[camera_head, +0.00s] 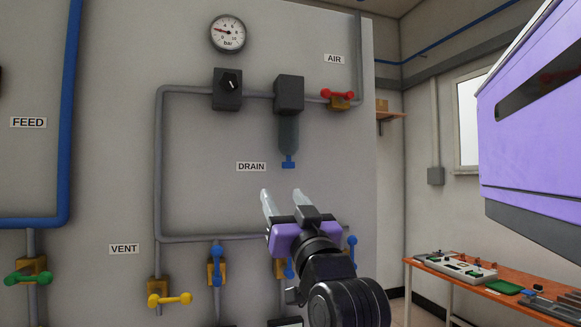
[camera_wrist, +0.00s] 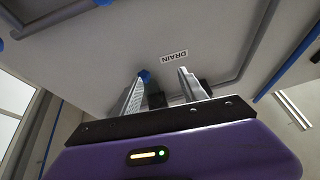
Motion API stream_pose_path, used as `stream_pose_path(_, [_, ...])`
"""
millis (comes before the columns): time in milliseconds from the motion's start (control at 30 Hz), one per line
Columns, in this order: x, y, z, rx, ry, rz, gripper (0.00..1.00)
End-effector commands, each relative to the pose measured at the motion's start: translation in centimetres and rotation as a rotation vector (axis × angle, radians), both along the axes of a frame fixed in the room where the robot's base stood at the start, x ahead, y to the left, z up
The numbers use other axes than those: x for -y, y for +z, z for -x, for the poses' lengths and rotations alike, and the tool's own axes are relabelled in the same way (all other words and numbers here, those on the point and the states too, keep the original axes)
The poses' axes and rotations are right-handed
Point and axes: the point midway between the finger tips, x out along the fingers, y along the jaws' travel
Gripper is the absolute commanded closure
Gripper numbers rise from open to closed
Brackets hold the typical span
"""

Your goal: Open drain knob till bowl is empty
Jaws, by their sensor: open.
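The drain knob (camera_head: 289,163) is a small blue piece at the bottom of a grey translucent bowl (camera_head: 288,133). The bowl hangs below a dark block (camera_head: 289,94) on the wall, beside the DRAIN label (camera_head: 251,167). I cannot tell whether the bowl holds liquid. My gripper (camera_head: 284,192) is open and empty, below the knob in the head view. In the wrist view the blue knob (camera_wrist: 145,76) shows just beyond the tip of the left finger, and the DRAIN label (camera_wrist: 174,56) lies beyond the gap. I see no clear contact with the knob.
A dark regulator (camera_head: 227,88) and a pressure gauge (camera_head: 227,33) are left of the bowl. A red-handled AIR valve (camera_head: 338,96) is close on the right. Yellow (camera_head: 170,299) and blue-handled valves (camera_head: 216,265) sit lower. An orange workbench (camera_head: 500,290) stands at right.

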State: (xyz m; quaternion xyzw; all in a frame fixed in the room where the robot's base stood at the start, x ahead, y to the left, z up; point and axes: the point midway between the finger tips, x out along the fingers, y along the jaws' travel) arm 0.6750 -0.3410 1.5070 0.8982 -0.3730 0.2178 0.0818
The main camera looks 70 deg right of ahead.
Motion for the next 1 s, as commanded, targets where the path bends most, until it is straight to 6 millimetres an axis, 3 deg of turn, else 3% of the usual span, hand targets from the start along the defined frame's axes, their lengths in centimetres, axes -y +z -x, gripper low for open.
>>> stream_pose_path(33, [0.5,2.2,1.1,0.019,-0.019,0.006,0.50])
stream_pose_path(100, [1.2,3.9,2.2,0.027,-0.041,0.004,0.50])
stream_pose_path(233, [2.1,5.1,3.5,0.004,-0.067,-0.018,0.50])
stream_pose_path(400, [2.8,3.7,2.6,-0.062,-0.070,-0.048,0.50])
stream_pose_path(1000, [7.7,6.4,-1.8,-0.065,-0.070,-0.046,0.50])
